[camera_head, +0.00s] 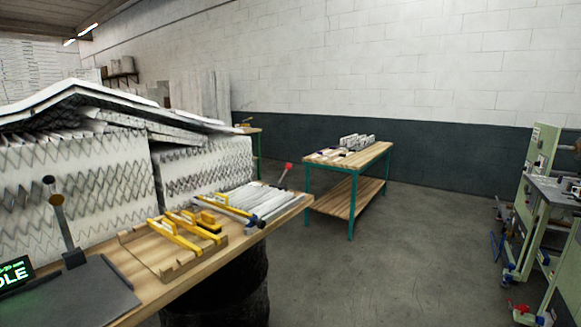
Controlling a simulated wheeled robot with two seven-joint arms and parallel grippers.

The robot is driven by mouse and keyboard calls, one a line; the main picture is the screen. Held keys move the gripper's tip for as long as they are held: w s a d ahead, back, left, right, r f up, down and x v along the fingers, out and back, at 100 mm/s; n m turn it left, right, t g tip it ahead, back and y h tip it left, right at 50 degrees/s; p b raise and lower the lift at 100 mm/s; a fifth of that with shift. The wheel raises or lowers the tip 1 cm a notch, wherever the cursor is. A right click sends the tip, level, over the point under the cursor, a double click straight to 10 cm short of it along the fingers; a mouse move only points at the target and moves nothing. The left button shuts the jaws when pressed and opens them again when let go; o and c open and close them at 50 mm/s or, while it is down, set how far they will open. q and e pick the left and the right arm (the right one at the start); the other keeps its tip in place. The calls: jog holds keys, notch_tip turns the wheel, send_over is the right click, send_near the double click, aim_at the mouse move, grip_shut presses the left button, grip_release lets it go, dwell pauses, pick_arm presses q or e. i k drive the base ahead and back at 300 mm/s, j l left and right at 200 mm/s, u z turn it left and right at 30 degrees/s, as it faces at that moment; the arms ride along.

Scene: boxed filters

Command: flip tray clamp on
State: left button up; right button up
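Neither of my grippers is in view. No part is clearly marked as the tray clamp. A lever with a black knob (56,205) stands nearly upright at the back of a dark grey plate (85,295) at the lower left. A smaller lever with a red knob (287,168) sticks up, tilted, behind a grey ribbed stack (262,200) on the wooden bench. A shallow wooden tray (160,262) holding yellow bars (175,234) lies between them. I cannot tell whether either lever is set on or off.
Tall pleated filter stacks (75,180) fill the left behind the bench (200,278). A small screen (14,275) shows partly cut green letters. A dark drum (225,290) is under the bench. A green-legged table (350,165) and a green machine (535,200) stand beyond open floor (390,260).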

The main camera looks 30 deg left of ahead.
aim_at(288, 166)
jog(key=i+l+u, duration=0.15)
jog(key=i, duration=0.4)
jog(key=i+l+u, duration=0.15)
jog(key=i, duration=0.4)
jog(key=i+l+u, duration=0.15)
jog(key=i, duration=0.35)
jog(key=i+l+u, duration=0.15)
jog(key=i+l, duration=0.25)
jog(key=i, duration=0.15)
